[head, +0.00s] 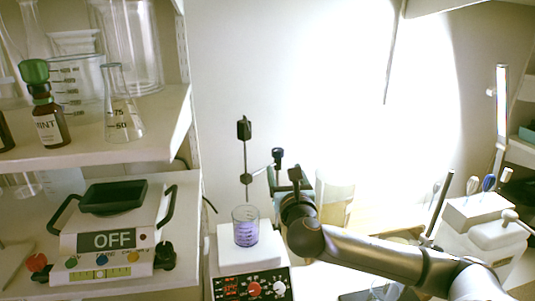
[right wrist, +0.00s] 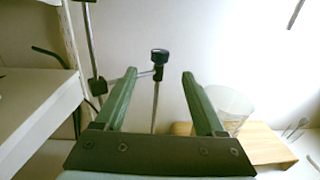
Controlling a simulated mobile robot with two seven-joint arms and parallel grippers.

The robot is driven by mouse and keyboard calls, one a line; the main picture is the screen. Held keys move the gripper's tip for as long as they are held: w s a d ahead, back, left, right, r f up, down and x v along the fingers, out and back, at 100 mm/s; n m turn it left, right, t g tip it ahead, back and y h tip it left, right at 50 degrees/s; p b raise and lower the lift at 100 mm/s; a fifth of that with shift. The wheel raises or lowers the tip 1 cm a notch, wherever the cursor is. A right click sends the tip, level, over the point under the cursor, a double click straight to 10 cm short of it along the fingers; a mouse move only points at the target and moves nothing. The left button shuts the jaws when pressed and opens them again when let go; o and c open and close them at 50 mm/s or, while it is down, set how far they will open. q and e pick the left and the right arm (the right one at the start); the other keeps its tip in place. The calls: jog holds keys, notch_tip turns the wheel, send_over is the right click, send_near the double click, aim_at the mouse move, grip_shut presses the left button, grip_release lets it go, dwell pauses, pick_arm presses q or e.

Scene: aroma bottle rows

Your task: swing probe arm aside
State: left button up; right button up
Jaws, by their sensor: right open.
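The probe arm (right wrist: 129,78) is a thin bar reaching out from a clamp on an upright stand rod (head: 246,150). At its outer end is a probe with a dark cap (head: 278,154). In the right wrist view the cap (right wrist: 160,57) and thin probe stem (right wrist: 155,105) show between the two green fingers. My right gripper (right wrist: 158,76) is open around the probe's line, with a gap on both sides. In the head view this gripper (head: 291,182) is just right of the probe, partly hidden by its own wrist. My left gripper is not in view.
A beaker of purple liquid (head: 246,228) stands on a white hotplate (head: 250,290) below the rod. A scale (head: 110,235) and glassware shelf (head: 90,155) are at left. A clear container (right wrist: 230,104) on a wooden board (right wrist: 262,145) is right of the fingers.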

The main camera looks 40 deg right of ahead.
aim_at(279, 155)
jog(key=b+x, duration=0.3)
jog(key=x, duration=0.8)
jog(key=shift+w+d+f, duration=0.1)
jog(key=shift+c, duration=0.2)
grip_shut()
dwell(0.9)
